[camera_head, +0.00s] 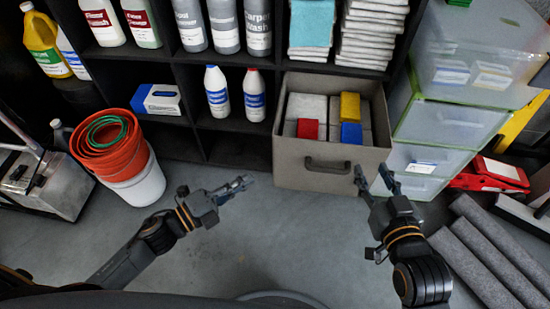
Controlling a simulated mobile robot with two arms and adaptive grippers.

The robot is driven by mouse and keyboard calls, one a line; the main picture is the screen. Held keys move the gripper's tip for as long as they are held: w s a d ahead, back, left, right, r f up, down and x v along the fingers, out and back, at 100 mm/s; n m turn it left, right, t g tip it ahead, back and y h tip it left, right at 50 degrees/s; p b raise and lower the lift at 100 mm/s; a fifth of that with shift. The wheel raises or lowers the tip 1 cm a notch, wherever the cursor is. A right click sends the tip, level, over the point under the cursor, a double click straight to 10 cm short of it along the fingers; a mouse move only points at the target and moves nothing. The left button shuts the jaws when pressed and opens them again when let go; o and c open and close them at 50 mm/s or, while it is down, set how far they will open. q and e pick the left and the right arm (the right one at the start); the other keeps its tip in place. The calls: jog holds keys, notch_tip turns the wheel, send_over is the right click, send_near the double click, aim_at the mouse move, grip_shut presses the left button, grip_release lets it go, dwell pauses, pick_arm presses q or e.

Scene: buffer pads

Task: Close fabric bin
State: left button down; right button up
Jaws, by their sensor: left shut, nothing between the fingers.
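The grey fabric bin (290,180) sits pulled out of the black shelf at the right of centre, open at the top. Its front has a dark handle (326,168). Inside are grey pads (306,106), yellow and blue blocks and a red block (308,129). My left gripper (245,183) is to the left of the bin's front, apart from it, its fingers together and empty. My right gripper (373,175) is in front of the bin's right front corner, its fingers spread, with nothing seen between them. Whether it touches the bin I cannot tell.
The black shelf (240,147) holds white bottles (254,95) left of the bin. Clear plastic drawers (447,121) stand close on the right. Orange and white buckets (138,180) stand at left. Grey rolls (485,255) lie at lower right. The floor (270,240) between my arms is clear.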

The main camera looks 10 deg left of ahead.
pick_arm(q)
jog(key=x, duration=0.4)
jog(key=b+x, duration=0.1)
jog(key=x, duration=0.3)
jog(key=w+a+x, duration=0.1)
jog(key=x, duration=0.3)
jog(key=shift+w, duration=0.15)
jog(key=shift+w+b, duration=0.35)
jog(key=shift+w, duration=0.2)
pick_arm(e)
notch_tip(320, 180, up, 8)
jog(key=a+t+y, duration=0.1)
jog(key=t, duration=0.4)
jog(key=shift+w+a+r+y, duration=0.15)
jog(key=shift+w+r+y, duration=0.05)
jog(key=shift+w+y, duration=0.1)
